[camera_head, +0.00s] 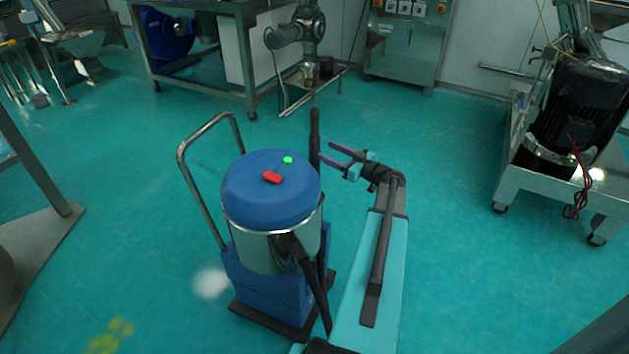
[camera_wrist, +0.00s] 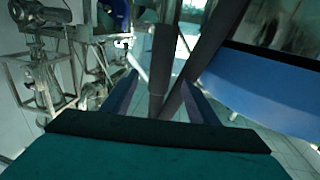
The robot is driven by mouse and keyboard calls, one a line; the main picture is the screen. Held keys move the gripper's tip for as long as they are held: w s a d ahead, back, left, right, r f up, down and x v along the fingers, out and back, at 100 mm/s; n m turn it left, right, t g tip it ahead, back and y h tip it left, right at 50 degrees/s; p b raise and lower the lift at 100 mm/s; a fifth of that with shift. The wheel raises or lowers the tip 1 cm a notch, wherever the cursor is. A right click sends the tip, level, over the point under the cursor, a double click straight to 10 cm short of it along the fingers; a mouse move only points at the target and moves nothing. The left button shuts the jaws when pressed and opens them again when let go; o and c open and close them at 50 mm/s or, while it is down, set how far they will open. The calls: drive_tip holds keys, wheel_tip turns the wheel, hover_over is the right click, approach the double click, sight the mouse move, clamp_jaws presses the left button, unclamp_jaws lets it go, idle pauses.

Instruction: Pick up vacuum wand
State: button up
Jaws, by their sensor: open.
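The vacuum wand (camera_head: 315,128) is a dark upright tube standing at the right side of a blue-lidded vacuum cleaner (camera_head: 262,190). My gripper (camera_head: 326,151) is open, with its fingers pointing left at the wand's upper part. In the wrist view, the wand (camera_wrist: 160,62) shows upright between the two open fingers of my gripper (camera_wrist: 158,80). A second dark tube (camera_wrist: 212,42) slants across beside it, near the right finger. I cannot tell whether a finger touches either tube. The wand's lower part is partly lost against the vacuum's body and a black hose (camera_head: 308,275).
The vacuum has a metal push handle (camera_head: 182,165) on its left, and its blue lid edge (camera_wrist: 265,85) is close on the right in the wrist view. A wheeled motor unit (camera_head: 575,120) stands at the right. A metal table (camera_head: 210,75) is at the back. Green floor between is clear.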

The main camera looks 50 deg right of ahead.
sight(319, 147)
drive_tip(key=shift+w+a+p, duration=0.15)
drive_tip(key=shift+w+p, duration=0.1)
drive_tip(key=shift+w, duration=0.9)
drive_tip(key=shift+w+a+p, duration=0.1)
drive_tip(key=shift+w+p, duration=0.15)
drive_tip(key=shift+w, duration=0.85)
drive_tip(key=shift+c, duration=0.2)
drive_tip(key=c, duration=1.1)
